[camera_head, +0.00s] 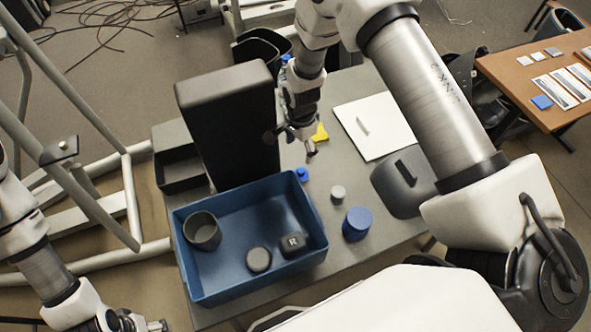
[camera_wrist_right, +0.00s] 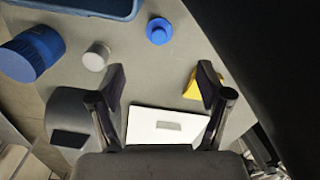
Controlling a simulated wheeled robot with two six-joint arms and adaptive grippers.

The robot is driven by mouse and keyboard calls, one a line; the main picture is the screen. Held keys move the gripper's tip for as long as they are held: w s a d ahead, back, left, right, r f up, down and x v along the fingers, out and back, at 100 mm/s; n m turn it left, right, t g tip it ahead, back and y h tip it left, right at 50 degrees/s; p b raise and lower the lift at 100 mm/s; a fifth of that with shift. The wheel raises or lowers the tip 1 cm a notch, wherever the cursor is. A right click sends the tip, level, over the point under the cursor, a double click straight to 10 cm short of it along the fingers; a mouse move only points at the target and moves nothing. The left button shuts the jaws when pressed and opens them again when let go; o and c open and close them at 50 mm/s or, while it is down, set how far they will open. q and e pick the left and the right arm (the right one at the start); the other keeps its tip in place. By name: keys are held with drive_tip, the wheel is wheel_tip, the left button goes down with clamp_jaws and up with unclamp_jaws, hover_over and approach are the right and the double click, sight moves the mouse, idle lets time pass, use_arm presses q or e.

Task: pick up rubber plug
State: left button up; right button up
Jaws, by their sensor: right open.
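Two small items on the grey table could be the rubber plug; I cannot tell which. One is a small blue flanged piece (camera_head: 302,174), just beyond the blue bin's far right corner; it also shows at the top of the right wrist view (camera_wrist_right: 159,31). The other is a small grey cylinder (camera_head: 337,192), nearer and to the right, also in the wrist view (camera_wrist_right: 96,56). My right gripper (camera_head: 311,154) is above the table, beyond both. In the wrist view it is open and empty (camera_wrist_right: 162,75). My left gripper (camera_head: 140,323) is low at the left, its jaws unclear.
The blue bin (camera_head: 186,284) holds a dark cup and two dark pieces. A tall black box (camera_head: 230,130) stands close left of my right gripper. A blue jar (camera_head: 357,223), a dark grey lidded piece (camera_head: 405,182), a white board (camera_head: 374,125) and a yellow piece (camera_head: 321,132) are nearby.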

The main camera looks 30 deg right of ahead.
drive_tip(key=b, duration=0.4)
hover_over(301, 170)
drive_tip(key=f, duration=0.4)
drive_tip(key=shift+s+a+f, duration=0.2)
drive_tip(key=shift+w+f, duration=0.15)
drive_tip(key=shift+f, duration=0.15)
drive_tip(key=f+p, duration=0.1)
drive_tip(key=f, duration=0.1)
drive_tip(key=f+p, duration=0.1)
drive_tip(key=f, duration=0.1)
drive_tip(key=f+p, duration=0.1)
drive_tip(key=f, duration=0.2)
drive_tip(key=shift+d, duration=0.3)
drive_tip(key=shift+f, duration=0.25)
use_arm(q)
wheel_tip(301, 170, down, 2)
drive_tip(key=shift+s, duration=0.1)
use_arm(e)
drive_tip(key=shift+r, duration=0.1)
drive_tip(key=c, duration=0.8)
